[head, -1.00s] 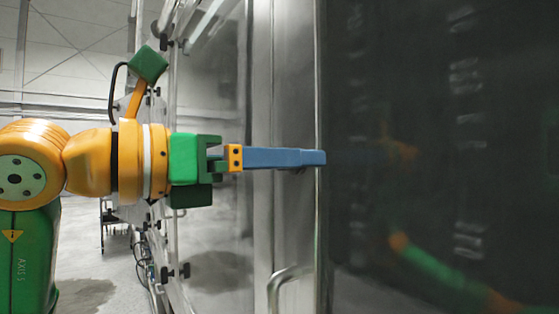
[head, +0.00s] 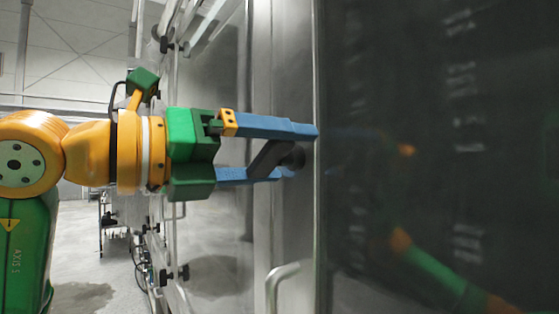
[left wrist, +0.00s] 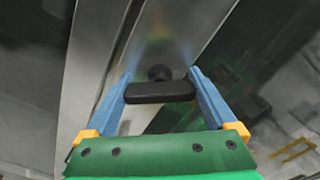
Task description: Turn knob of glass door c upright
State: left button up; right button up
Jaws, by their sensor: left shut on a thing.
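The knob (head: 268,159) is a black bar handle on a round black hub, on the metal frame beside the dark glass. In the head view it slants between the blue fingers of my left gripper (head: 303,152). In the left wrist view the knob (left wrist: 160,92) lies crosswise between the two fingers of the gripper (left wrist: 156,80), one at each end. My left gripper is shut on it. The glass door's dark pane (head: 440,120) fills the right of the head view. No letter is readable on the door. My right gripper is not in view.
A bent metal handle (head: 281,284) sticks out below the knob. Another glass panel with several black fittings (head: 180,273) stands to the left. The floor (head: 85,260) at the lower left looks open. The dark pane reflects my arm.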

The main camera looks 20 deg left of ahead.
aim_at(256, 158)
pick_arm(q)
jog(key=n+b, duration=0.1)
jog(key=n, duration=0.4)
jog(key=shift+a, duration=0.1)
jog(key=n+b, duration=0.2)
jog(key=n, duration=0.3)
jog(key=shift+f+n, duration=0.1)
jog(key=shift+n, duration=0.3)
dwell(0.3)
jog(key=o, duration=1)
jog(key=shift+o, duration=0.2)
jog(key=shift+s+a+f, duration=0.1)
jog(key=shift+s+a, duration=0.15)
jog(key=shift+a, duration=0.1)
jog(key=b+v, duration=0.1)
jog(key=v, duration=0.5)
jog(key=shift+s+b, duration=0.15)
jog(key=shift+b, duration=0.25)
jog(key=shift+s+a, duration=0.3)
jog(key=shift+w, duration=0.1)
